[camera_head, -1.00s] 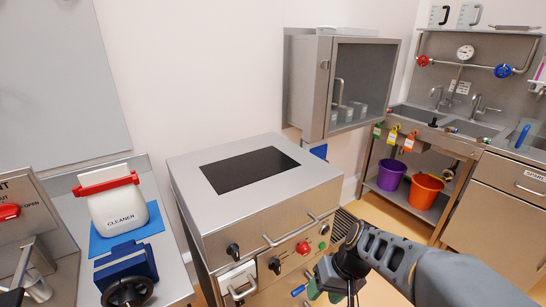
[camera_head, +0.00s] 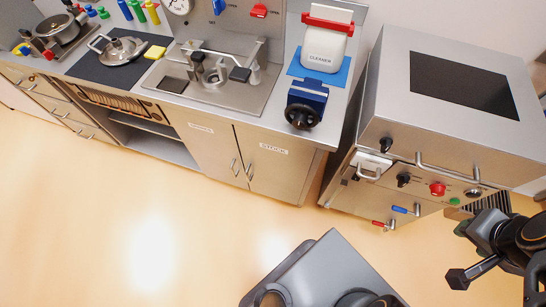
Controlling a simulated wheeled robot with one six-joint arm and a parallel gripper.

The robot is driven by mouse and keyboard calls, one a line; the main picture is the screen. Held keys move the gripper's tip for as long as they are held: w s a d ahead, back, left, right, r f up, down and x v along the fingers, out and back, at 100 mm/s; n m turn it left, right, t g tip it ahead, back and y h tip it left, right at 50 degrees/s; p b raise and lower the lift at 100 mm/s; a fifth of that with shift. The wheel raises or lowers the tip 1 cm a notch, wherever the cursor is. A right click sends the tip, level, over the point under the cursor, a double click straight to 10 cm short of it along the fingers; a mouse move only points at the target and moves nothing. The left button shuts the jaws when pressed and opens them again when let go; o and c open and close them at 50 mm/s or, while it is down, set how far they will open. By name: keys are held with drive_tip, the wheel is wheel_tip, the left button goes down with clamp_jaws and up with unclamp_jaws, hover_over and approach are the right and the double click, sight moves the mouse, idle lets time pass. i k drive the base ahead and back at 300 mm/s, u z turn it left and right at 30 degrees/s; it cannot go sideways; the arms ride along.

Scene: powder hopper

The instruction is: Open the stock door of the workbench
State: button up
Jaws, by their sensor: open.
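The workbench's stock door (camera_head: 283,174) is a steel panel labelled STOCK in its upper part. It looks shut, flush with the bench front. Its vertical bar handle (camera_head: 250,172) is on the door's left edge, beside the handle of the neighbouring door (camera_head: 210,146). My gripper (camera_head: 476,258) is at the right edge, in front of the boxy steel machine, well to the right of the stock door and apart from it. It is open, and no object shows in it. Its fingers are partly hidden by dark links.
The steel machine (camera_head: 385,100) stands right of the bench, with levers and knobs on its front. My grey base (camera_head: 325,275) shows at the bottom. The floor (camera_head: 150,230) before the doors is clear.

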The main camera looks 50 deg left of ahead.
sight(275, 167)
drive_tip(key=u, duration=0.5)
drive_tip(key=k, duration=0.15)
drive_tip(key=u, duration=1.55)
drive_tip(key=k, duration=1.3)
drive_tip(key=u, duration=0.6)
drive_tip(key=i, duration=0.55)
drive_tip(key=u, duration=0.6)
drive_tip(key=i, duration=0.8)
drive_tip(key=z, duration=0.7)
drive_tip(key=i, duration=0.55)
drive_tip(key=z, duration=0.55)
